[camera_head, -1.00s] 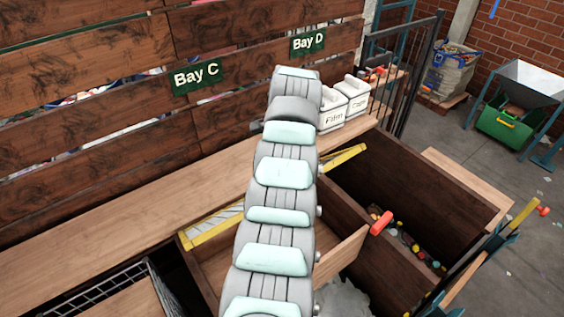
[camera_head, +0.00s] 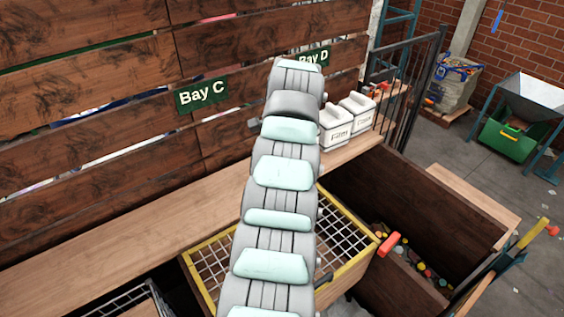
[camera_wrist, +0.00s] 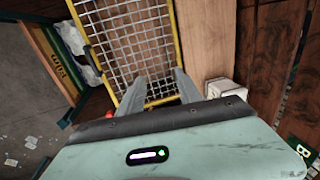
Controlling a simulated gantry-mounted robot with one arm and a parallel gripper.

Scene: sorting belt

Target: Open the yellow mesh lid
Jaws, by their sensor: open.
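The yellow mesh lid (camera_head: 206,262) lies about level over a wooden bin, with a yellow frame around a white wire grid. My arm hides its middle in the head view. In the wrist view the lid (camera_wrist: 131,32) spreads out beyond my fingers. My gripper (camera_wrist: 161,82) is open and empty, its fingers over the mesh near one end of the frame. Whether the fingertips touch the mesh cannot be told. The head view does not show the gripper, which is hidden behind my arm.
A wooden ledge (camera_head: 130,235) runs behind the lid, below the slatted wall. Two white containers (camera_head: 337,127) stand on it. An open bin with small colourful items (camera_head: 427,268) is at right, with a red-orange object (camera_head: 389,244) at its edge.

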